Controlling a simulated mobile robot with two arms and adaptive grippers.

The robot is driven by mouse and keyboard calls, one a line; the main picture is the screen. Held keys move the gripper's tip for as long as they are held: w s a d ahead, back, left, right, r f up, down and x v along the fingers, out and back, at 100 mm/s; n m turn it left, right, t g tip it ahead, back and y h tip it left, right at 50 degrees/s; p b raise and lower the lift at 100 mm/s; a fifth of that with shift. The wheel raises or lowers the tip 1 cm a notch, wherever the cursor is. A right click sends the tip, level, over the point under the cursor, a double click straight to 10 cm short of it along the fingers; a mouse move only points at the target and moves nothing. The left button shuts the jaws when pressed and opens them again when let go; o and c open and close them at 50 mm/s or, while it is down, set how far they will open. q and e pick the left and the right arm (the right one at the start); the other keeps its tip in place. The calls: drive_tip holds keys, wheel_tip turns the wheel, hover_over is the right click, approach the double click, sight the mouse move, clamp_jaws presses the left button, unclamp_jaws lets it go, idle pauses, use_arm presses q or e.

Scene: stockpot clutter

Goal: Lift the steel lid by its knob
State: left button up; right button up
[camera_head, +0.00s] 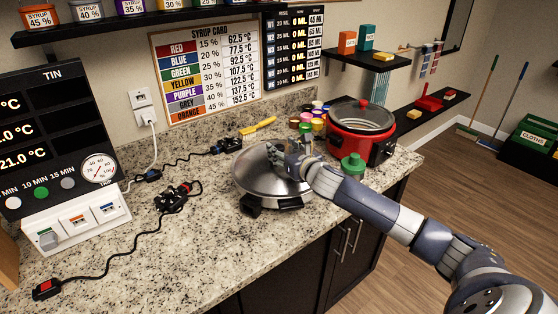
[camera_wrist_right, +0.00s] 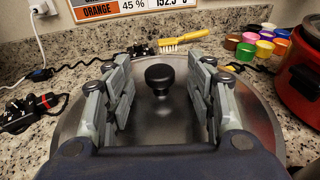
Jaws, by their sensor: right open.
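The steel lid (camera_head: 262,174) sits on a low pot with dark handles (camera_head: 252,206) on the granite counter. In the right wrist view the lid (camera_wrist_right: 158,131) fills the lower middle, with its black knob (camera_wrist_right: 160,78) upright at the centre. My right gripper (camera_head: 274,152) is over the lid. In the wrist view its fingers (camera_wrist_right: 160,95) are open, one on each side of the knob, with clear gaps on both sides. In the head view the gripper hides the knob. My left gripper is not in view.
Several coloured pots (camera_head: 306,128) and a yellow brush (camera_head: 258,126) lie behind. Black cables and plugs (camera_head: 174,196) lie left. The front left counter is mostly clear.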

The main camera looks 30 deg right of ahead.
drive_tip(key=shift+w, duration=0.1)
clamp_jaws()
drive_tip(key=shift+r, duration=0.15)
drive_tip(key=shift+r, duration=0.1)
